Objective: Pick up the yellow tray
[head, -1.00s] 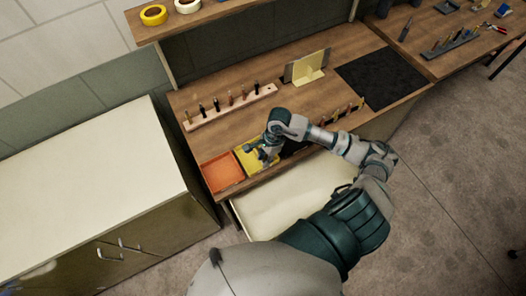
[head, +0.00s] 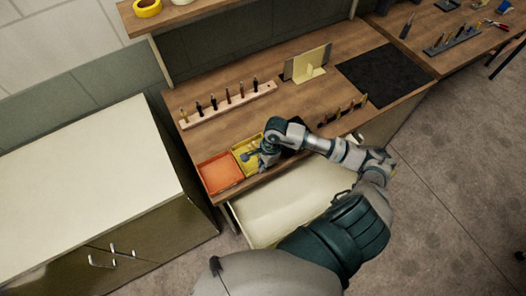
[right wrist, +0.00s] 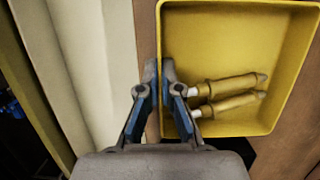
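The yellow tray (head: 243,158) lies on the wooden workbench near its front edge, right of the orange tray (head: 220,173). In the head view my right gripper (head: 258,161) is at the yellow tray and hides part of it. In the right wrist view the yellow tray (right wrist: 235,50) holds two tools (right wrist: 230,95) with yellowish handles. There my right gripper (right wrist: 160,72) straddles the tray's left wall, one finger outside and one inside. The fingers are close together and appear shut on that wall. The tray looks level on the bench. My left gripper is not in view.
A wooden rack (head: 228,105) with several upright tools stands behind the trays. A black mat (head: 385,78) lies to the right. An open pale drawer (head: 290,205) sticks out below the bench front. A cream-topped cabinet (head: 85,195) stands at left.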

